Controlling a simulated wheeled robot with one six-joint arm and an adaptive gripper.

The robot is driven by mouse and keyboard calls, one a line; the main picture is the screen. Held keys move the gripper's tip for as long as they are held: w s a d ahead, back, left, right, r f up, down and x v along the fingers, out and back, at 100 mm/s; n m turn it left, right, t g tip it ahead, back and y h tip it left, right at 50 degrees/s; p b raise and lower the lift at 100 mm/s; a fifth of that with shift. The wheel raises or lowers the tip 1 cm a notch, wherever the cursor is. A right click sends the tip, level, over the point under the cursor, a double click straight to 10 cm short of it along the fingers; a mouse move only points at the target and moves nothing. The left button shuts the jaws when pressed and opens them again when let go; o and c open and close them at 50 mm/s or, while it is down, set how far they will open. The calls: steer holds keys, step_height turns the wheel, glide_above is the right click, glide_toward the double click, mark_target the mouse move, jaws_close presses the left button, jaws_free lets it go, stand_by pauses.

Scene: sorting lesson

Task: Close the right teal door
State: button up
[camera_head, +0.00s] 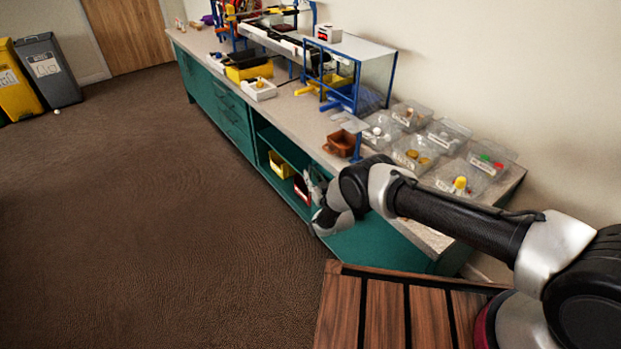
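The teal cabinet (232,118) runs along the wall under a pale worktop. A teal panel (383,246), likely the right door, shows below and behind my arm at the cabinet's near right end. My arm hides part of it, so its hinge side and exact angle cannot be told. To its left is an open compartment with a teal shelf. My gripper (313,187) is at the front of this compartment, beside a dark red bin (302,191). Its fingers are small and partly hidden by my wrist. I cannot tell whether they are open or touch the door.
A yellow bin (281,165) sits in the open compartment. Clear lidded boxes (413,152), a brown bin (341,143) and a blue-framed rack (357,75) stand on the worktop. A slatted wooden surface (385,312) is at the bottom. The brown floor (150,220) left of the cabinet is clear.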

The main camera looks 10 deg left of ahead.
steer(key=shift+w+d, duration=0.15)
steer(key=shift+d, duration=0.05)
steer(key=v, duration=1.2)
steer(key=shift+a, duration=0.15)
